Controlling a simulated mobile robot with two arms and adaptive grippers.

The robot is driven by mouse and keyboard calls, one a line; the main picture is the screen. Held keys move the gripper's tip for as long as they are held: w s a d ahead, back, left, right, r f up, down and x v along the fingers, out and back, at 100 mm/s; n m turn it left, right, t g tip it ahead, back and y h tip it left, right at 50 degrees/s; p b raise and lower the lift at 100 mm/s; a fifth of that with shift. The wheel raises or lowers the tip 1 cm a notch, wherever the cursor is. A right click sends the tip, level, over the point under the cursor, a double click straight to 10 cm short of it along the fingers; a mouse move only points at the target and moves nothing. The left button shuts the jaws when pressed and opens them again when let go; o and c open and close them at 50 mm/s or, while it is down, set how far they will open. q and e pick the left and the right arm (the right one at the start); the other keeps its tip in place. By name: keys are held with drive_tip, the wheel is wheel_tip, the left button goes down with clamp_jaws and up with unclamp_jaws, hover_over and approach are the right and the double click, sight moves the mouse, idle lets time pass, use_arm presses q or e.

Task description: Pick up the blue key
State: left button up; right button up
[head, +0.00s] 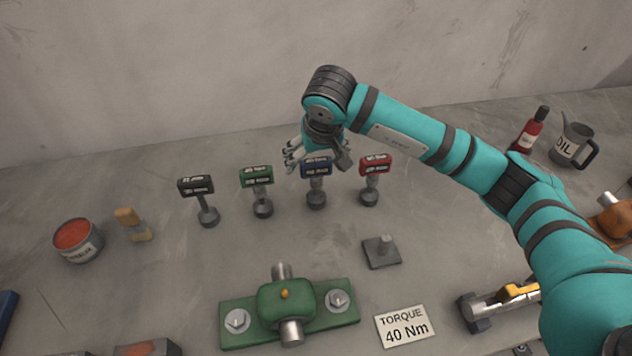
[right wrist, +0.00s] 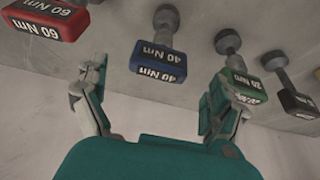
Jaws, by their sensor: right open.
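The blue key (head: 316,168) stands upright on the bench in a row of T-shaped keys, between the green key (head: 257,176) and the red key (head: 375,165). In the right wrist view the blue key (right wrist: 158,60) reads 40 Nm. My right gripper (head: 293,157) is open, just behind the blue key. In the right wrist view, my right gripper's fingers (right wrist: 155,95) are spread with the blue key's handle between and beyond them. The right finger is close to or overlapping the green key (right wrist: 247,85); I cannot tell if they touch. My left gripper is not in view.
A black key (head: 197,187) stands left of the green one. A green fixture (head: 287,300) and a sign reading TORQUE 40 Nm (head: 405,326) are in front. A tin (head: 77,240) is left; an oil can (head: 571,143) is right.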

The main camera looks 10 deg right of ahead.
sight(317, 162)
drive_tip(key=p+x, duration=0.1)
drive_tip(key=x, duration=0.2)
drive_tip(key=shift+f+p, duration=0.35)
drive_tip(key=shift+w+f, duration=0.2)
drive_tip(key=shift+f, duration=0.2)
drive_tip(key=shift+r, duration=0.1)
drive_tip(key=c, duration=1.4)
